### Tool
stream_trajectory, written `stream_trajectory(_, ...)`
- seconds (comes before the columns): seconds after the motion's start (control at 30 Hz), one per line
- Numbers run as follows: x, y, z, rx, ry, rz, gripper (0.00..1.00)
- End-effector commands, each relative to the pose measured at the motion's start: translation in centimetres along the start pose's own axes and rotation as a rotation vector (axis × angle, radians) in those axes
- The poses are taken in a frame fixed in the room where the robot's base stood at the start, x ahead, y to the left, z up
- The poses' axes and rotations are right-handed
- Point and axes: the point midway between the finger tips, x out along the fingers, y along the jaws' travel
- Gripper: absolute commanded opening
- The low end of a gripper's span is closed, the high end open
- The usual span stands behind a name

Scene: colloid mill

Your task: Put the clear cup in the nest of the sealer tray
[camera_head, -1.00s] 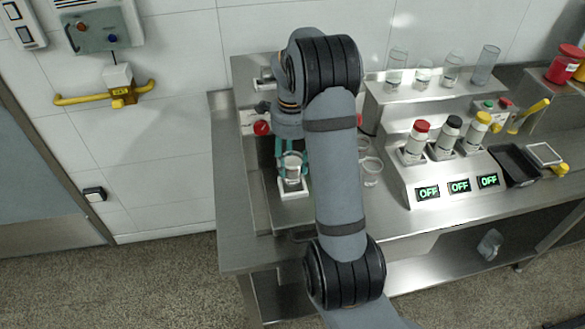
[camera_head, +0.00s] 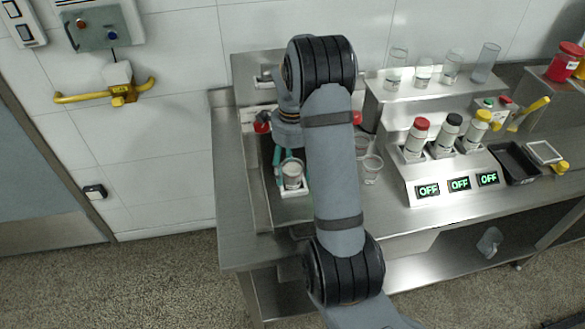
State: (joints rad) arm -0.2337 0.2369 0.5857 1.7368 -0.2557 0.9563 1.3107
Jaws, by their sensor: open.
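The clear cup (camera_head: 292,176) stands upright at the white nest of the sealer tray (camera_head: 292,193), on the left part of the steel bench. Whether its base is fully seated cannot be made out. My gripper (camera_head: 291,168) is right behind and above the cup, with its teal fingers open, one on each side. Whether a finger touches the cup is too small to tell. My arm hides part of the sealer and the bench to the right.
Other clear cups (camera_head: 371,168) stand just right of my arm. A sloped console (camera_head: 445,175) with capped bottles and OFF displays stands further right. Glass tubes (camera_head: 485,62) stand on a raised shelf behind. A black tray (camera_head: 514,164) lies at the right.

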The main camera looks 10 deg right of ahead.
Motion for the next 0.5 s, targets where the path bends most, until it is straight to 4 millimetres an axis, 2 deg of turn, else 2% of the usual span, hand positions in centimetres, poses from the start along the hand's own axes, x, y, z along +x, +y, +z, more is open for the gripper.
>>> stream_trajectory(0.23, -0.1, 0.0, 0.0, 0.0, 0.0, 0.0, 0.61)
stream_trajectory(0.37, -0.8, -0.1, 0.0, 0.0, 0.0, -0.003, 0.61)
stream_trajectory(0.5, -3.2, -0.2, 0.0, 0.001, 0.0, -0.007, 0.61)
